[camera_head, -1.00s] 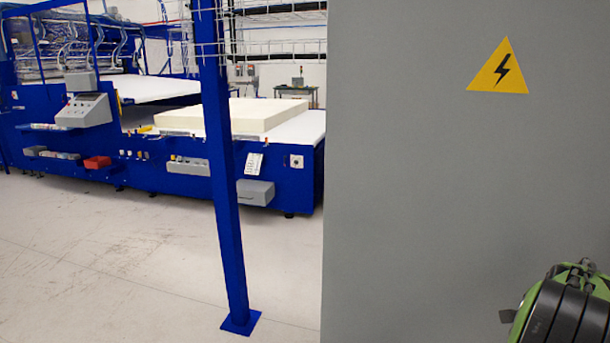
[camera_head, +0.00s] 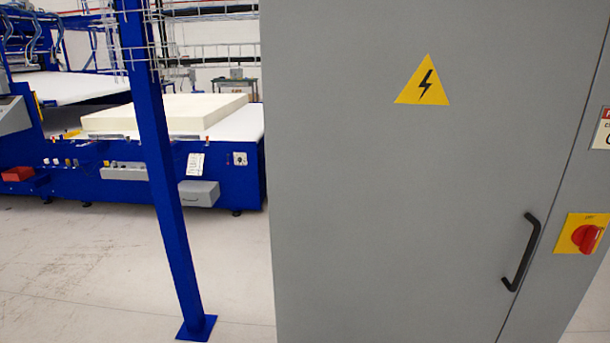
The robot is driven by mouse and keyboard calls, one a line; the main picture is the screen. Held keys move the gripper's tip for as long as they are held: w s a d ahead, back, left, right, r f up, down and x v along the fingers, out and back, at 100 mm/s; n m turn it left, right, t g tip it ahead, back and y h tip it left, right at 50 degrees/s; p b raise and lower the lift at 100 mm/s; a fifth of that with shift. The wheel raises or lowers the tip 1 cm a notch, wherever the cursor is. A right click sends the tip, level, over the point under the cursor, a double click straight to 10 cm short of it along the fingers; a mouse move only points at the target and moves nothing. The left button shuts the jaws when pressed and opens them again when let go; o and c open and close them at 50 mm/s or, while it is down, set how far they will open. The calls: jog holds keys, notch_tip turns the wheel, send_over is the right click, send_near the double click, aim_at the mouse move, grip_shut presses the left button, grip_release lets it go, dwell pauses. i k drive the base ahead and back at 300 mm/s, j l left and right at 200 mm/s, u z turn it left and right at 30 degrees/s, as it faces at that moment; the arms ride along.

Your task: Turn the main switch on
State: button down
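The main switch (camera_head: 587,238) is a red rotary knob on a yellow plate (camera_head: 567,245). It sits at the right edge of the picture, on the grey electrical cabinet's right-hand part, beside the door seam. The knob appears tilted, but its exact on or off position is too small to tell. My gripper is not in view.
The grey cabinet door (camera_head: 380,200) fills the middle and right, with a black handle (camera_head: 522,253) and a yellow lightning sign (camera_head: 424,82). A blue post (camera_head: 165,180) stands left of it. A blue machine (camera_head: 110,180) carrying a cream foam block (camera_head: 170,113) stands behind. Pale floor (camera_head: 80,270) is open at left.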

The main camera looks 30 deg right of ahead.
aim_at(586, 236)
jog(key=k+j+z, duration=0.1)
jog(key=z, duration=2.6)
jog(key=i+j+u, duration=0.1)
jog(key=i+u, duration=0.75)
